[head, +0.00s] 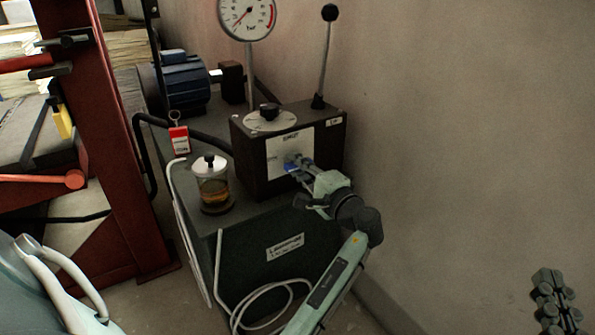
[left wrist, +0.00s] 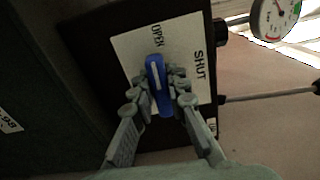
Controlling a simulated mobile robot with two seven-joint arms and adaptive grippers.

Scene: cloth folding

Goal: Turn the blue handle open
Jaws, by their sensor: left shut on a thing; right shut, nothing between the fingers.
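The blue handle (head: 290,166) sits on a pale plate on the front of the dark box. In the left wrist view the blue handle (left wrist: 153,72) runs nearly up and down, with its upper end just below the word OPEN. The word SHUT is to its right. My left gripper (head: 302,168) is shut on the blue handle, with its fingers on both sides of it, as the left wrist view (left wrist: 166,88) also shows. They cover part of the handle. My right gripper (head: 548,282) is shut and empty at the lower right, far from the box.
The dark box (head: 252,148) carries a black-knobbed lever (head: 324,60), a dial knob (head: 269,112) and a gauge (head: 246,15). A jar of amber liquid (head: 214,188) and a red tag (head: 180,140) are left of it. A red frame (head: 112,150) stands left; the wall (head: 460,130) is right.

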